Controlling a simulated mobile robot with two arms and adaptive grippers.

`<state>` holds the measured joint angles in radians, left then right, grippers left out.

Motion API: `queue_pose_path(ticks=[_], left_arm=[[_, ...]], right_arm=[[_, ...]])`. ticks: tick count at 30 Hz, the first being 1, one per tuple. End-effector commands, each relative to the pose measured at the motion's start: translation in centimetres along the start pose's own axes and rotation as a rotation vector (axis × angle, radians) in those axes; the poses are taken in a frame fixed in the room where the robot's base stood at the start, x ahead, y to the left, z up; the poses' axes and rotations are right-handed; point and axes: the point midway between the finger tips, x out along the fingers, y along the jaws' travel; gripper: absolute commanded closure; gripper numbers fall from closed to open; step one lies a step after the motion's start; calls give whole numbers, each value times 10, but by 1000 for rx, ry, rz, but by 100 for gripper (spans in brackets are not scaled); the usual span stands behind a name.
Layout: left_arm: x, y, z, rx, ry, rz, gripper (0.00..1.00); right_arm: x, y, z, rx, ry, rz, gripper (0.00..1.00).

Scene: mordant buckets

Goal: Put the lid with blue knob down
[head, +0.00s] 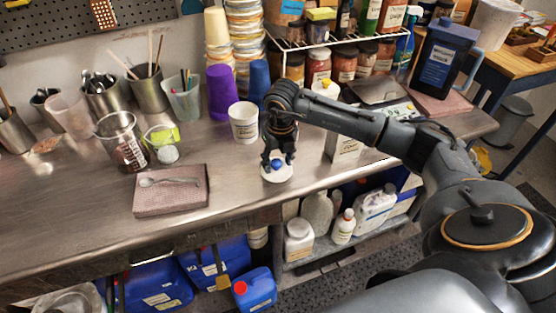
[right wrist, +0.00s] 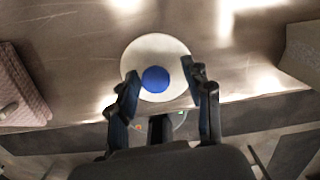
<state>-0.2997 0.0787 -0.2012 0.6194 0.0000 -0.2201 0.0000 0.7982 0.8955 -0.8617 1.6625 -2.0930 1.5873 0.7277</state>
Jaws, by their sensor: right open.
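The lid with the blue knob (head: 277,174) is a round, pale disc lying flat on the steel worktop near its front edge. In the right wrist view the white lid (right wrist: 146,50) has its blue knob (right wrist: 155,79) at the middle. My right gripper (head: 279,158) is directly above the lid, pointing down. In the right wrist view its two fingers (right wrist: 162,78) stand apart on either side of the knob, with gaps between them and it. My left gripper is not in view.
A white tub (head: 243,122) stands just behind and left of my right gripper. A pink folded cloth (head: 170,190) with a spoon lies to the left. A white box (head: 345,146) stands to the right. The worktop between cloth and lid is clear.

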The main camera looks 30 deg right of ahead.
Motion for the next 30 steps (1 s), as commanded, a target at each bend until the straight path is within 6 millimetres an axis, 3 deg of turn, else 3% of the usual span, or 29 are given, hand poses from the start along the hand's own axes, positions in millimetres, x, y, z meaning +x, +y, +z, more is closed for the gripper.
queue_pose_path(ticks=[5, 18, 24, 30], left_arm=[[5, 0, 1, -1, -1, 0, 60], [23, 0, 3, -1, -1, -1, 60], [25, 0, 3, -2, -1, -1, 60], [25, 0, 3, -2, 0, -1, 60]], right_arm=[[-20, 0, 2, -1, -7, 1, 50], [-107, 0, 1, 0, -5, 2, 50], [-122, 0, 0, -1, -1, 0, 50], [-123, 0, 0, 0, 0, 1, 50]])
